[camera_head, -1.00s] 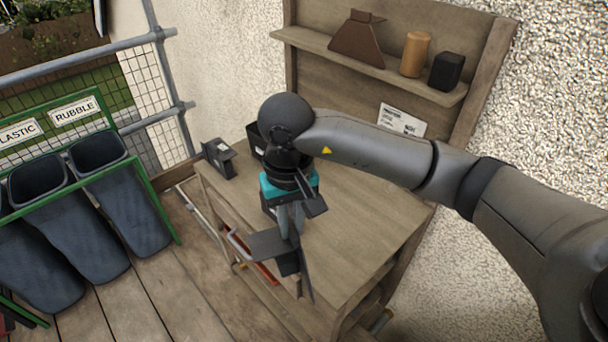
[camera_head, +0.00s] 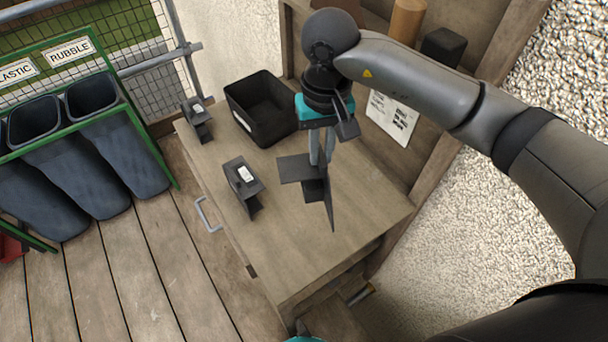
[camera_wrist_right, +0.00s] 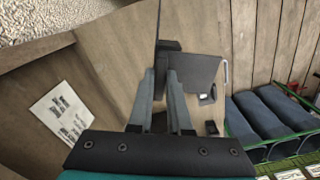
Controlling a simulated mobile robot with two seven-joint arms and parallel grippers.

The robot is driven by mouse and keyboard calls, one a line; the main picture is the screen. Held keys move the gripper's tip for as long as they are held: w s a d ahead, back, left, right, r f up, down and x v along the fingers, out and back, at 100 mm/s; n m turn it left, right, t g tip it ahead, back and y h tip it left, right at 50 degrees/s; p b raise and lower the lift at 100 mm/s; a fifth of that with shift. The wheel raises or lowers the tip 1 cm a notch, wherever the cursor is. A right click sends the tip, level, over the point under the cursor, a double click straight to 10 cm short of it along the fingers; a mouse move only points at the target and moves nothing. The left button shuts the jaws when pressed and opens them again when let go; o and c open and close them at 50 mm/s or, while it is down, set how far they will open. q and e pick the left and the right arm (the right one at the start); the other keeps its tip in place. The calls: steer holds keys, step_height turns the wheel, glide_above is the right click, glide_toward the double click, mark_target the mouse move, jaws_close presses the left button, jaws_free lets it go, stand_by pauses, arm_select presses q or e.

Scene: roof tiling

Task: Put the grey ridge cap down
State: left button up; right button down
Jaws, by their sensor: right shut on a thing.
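My right gripper (camera_head: 320,158) is shut on a dark grey ridge cap (camera_head: 313,188), an angled piece with two flat wings and a block between them. The cap hangs below the fingers, over the wooden bench (camera_head: 290,262); it seems clear of the top, but the exact gap is hard to tell. In the right wrist view the cap (camera_wrist_right: 197,70) sits beyond the two grey fingers (camera_wrist_right: 160,85), one wing edge-on. My left gripper's jaws are not seen; only a teal bit shows at the head view's bottom edge.
Two dark grey pieces with white labels, one nearer (camera_head: 243,183) and one farther (camera_head: 197,120), stand along the bench's left side. A black open bin (camera_head: 280,132) is at the back. Bare bench lies in front and to the right of the cap.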

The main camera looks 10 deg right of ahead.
mark_target(319, 173)
step_height(319, 173, down, 18)
stand_by(0.4)
steer(key=shift+a+f, duration=0.1)
steer(key=c, duration=1.3)
jaws_free()
steer(key=shift+f, duration=0.2)
steer(key=o, duration=0.5)
steer(key=shift+c, duration=0.2)
steer(key=shift+r, duration=0.1)
step_height(319, 173, up, 12)
steer(key=shift+r, duration=0.15)
